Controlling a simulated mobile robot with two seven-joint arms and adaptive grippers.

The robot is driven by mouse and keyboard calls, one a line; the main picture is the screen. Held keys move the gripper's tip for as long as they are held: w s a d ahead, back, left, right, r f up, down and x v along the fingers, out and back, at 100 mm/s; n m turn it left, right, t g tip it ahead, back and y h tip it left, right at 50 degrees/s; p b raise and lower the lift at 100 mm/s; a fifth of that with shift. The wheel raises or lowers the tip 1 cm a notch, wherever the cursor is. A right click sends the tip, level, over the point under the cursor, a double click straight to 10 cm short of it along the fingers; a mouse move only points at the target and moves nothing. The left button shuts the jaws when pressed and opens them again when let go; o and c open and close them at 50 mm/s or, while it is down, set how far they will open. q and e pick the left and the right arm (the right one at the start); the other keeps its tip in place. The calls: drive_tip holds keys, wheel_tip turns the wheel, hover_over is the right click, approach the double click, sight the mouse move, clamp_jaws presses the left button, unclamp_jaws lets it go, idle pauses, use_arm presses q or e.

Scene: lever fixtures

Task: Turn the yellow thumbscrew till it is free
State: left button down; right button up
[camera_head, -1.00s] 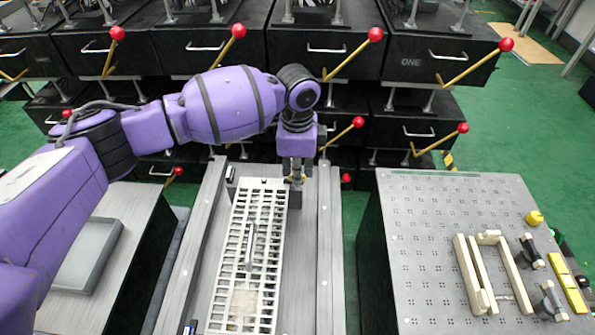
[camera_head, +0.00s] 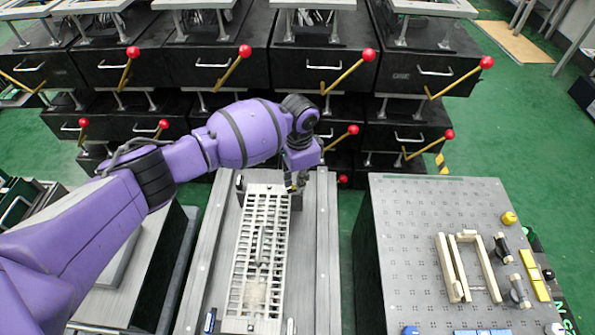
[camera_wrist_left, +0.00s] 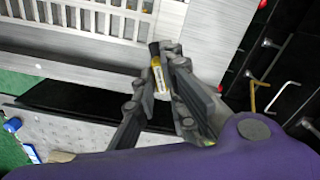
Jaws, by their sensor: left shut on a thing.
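The yellow thumbscrew (camera_wrist_left: 160,75) shows in the left wrist view between my left gripper's fingers, with a dark block at its far end. My left gripper (camera_wrist_left: 162,82) is shut on it. In the head view my left gripper (camera_head: 294,184) points down at the far right corner of the white slatted grate (camera_head: 243,240). The thumbscrew is mostly hidden by the fingers there. I cannot tell whether it is still seated in the block. My right gripper is in neither view.
The grate lies on a grey metal bench (camera_head: 318,260). A perforated table (camera_head: 410,230) with cream bars (camera_head: 460,265) and a yellow knob (camera_head: 509,218) stands to the right. Black drawer units with red-knobbed levers (camera_head: 369,54) stand behind. A gap separates bench and table.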

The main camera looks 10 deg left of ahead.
use_arm(q)
drive_tip(key=n+p, duration=0.3)
drive_tip(key=p, duration=0.1)
drive_tip(key=shift+d+r+n, duration=0.1)
drive_tip(key=shift+r+n, duration=0.2)
drive_tip(key=shift+n, duration=0.1)
drive_tip(key=n+p, duration=0.2)
drive_tip(key=shift+n+p, duration=0.3)
drive_tip(key=shift+p, duration=0.05)
drive_tip(key=shift+n+p, duration=0.6)
drive_tip(key=shift+n, duration=0.3)
drive_tip(key=shift+f+n+p, duration=0.15)
drive_tip(key=shift+n+p, duration=0.45)
drive_tip(key=shift+n, duration=0.6)
drive_tip(key=shift+n+p, duration=0.4)
drive_tip(key=shift+n, duration=0.6)
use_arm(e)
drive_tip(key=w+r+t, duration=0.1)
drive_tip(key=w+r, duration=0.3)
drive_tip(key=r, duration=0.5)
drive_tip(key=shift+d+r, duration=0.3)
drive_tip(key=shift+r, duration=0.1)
use_arm(q)
drive_tip(key=c, duration=1.8)
unclamp_jaws()
drive_tip(key=shift+f, duration=0.1)
